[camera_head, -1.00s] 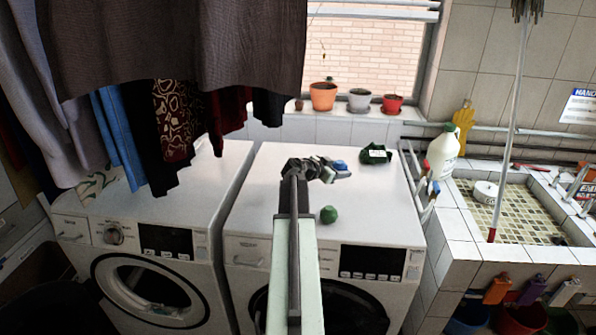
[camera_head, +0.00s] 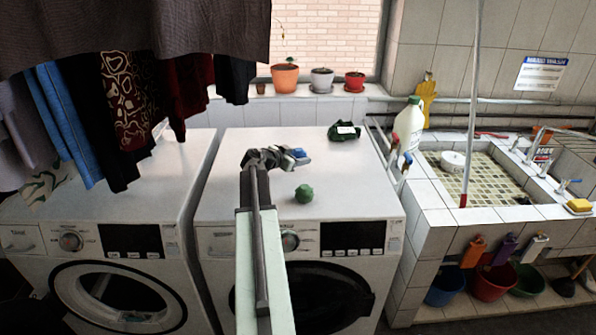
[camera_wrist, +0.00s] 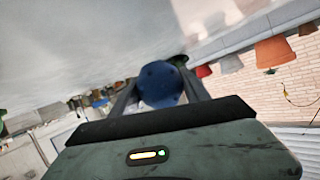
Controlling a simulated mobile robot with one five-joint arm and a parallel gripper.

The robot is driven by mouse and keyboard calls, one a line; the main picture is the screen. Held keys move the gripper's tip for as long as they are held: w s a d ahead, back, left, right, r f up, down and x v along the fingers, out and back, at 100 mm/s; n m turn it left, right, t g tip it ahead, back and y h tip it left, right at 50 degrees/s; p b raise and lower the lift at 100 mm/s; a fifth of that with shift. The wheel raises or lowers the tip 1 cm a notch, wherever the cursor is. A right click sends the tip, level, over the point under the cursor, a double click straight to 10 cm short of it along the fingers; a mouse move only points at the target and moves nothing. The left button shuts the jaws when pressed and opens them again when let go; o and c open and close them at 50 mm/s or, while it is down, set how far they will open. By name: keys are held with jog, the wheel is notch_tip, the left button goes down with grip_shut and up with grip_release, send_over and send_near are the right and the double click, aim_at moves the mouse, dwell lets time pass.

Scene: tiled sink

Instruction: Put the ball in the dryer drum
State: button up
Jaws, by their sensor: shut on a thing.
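My gripper (camera_head: 284,156) is shut on a blue ball (camera_head: 299,153), above the top of the right white machine. The ball also shows between the two fingers in the wrist view (camera_wrist: 160,84). The left machine has a round front opening with a dark drum (camera_head: 125,297) inside, low at the left. The right machine's round front (camera_head: 325,298) is dark and partly hidden behind my arm. I cannot tell from the pictures which machine is the dryer.
A green round object (camera_head: 304,194) and a dark green packet (camera_head: 344,131) lie on the right machine. A white bottle (camera_head: 408,125) stands by the tiled sink (camera_head: 440,203). Clothes (camera_head: 125,100) hang over the left machine. Potted plants (camera_head: 285,77) line the windowsill.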

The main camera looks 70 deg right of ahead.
notch_tip(320, 180, down, 4)
jog(key=b, duration=0.3)
jog(key=shift+r, duration=0.35)
jog(key=shift+f, duration=0.15)
jog(key=o, duration=1.4)
